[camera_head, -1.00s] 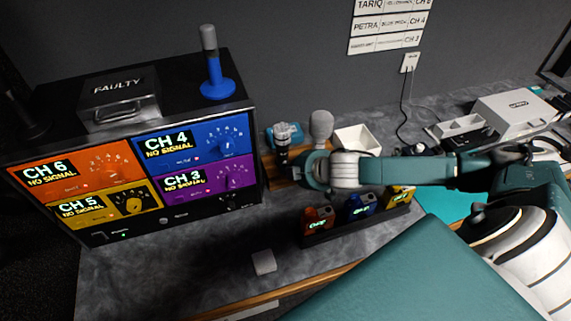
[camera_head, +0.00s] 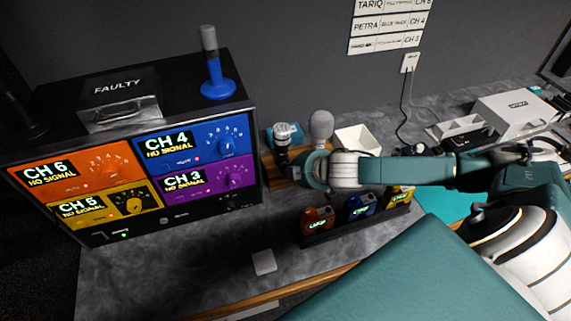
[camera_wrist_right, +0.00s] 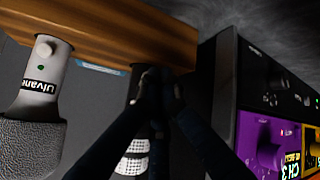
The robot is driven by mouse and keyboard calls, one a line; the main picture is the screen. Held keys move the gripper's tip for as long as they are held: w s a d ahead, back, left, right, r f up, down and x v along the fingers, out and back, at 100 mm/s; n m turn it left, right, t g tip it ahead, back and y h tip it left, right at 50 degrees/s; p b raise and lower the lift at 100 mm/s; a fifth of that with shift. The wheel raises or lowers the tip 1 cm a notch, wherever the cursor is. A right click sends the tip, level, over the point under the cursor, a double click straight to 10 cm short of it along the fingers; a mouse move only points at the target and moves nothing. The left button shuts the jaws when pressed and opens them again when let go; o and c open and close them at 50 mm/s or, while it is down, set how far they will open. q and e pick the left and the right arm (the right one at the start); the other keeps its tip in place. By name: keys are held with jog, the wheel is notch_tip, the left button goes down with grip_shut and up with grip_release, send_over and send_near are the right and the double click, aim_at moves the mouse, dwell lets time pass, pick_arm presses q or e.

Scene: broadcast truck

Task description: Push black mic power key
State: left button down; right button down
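The black mic (camera_head: 281,133), with a silver mesh head, stands upright at the left of a wooden rack beside the receiver. In the right wrist view its mesh head (camera_wrist_right: 133,160) and part of its dark body show behind my fingers. My right gripper (camera_wrist_right: 162,85) has its dark fingertips together, in front of the black mic's body and close to it. I cannot tell whether they touch. The mic's power key is hidden behind the fingers. In the head view the gripper is mostly hidden by its wrist. My left gripper is not in view.
A grey mic (camera_head: 321,126) stands beside the black one; its round button and green light show in the wrist view. The receiver (camera_head: 215,205) stands close to the left. A white bin (camera_head: 357,139) and coloured battery packs (camera_head: 317,219) are nearby.

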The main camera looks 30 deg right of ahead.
jog(key=shift+w, duration=0.35)
jog(key=shift+d, duration=0.1)
dwell(0.4)
jog(key=shift+s+p, duration=0.4)
jog(key=shift+s, duration=0.05)
jog(key=shift+s, duration=0.1)
jog(key=s, duration=0.2)
jog(key=s+a, duration=0.1)
jog(key=s, duration=0.2)
jog(key=shift+s+a, duration=0.35)
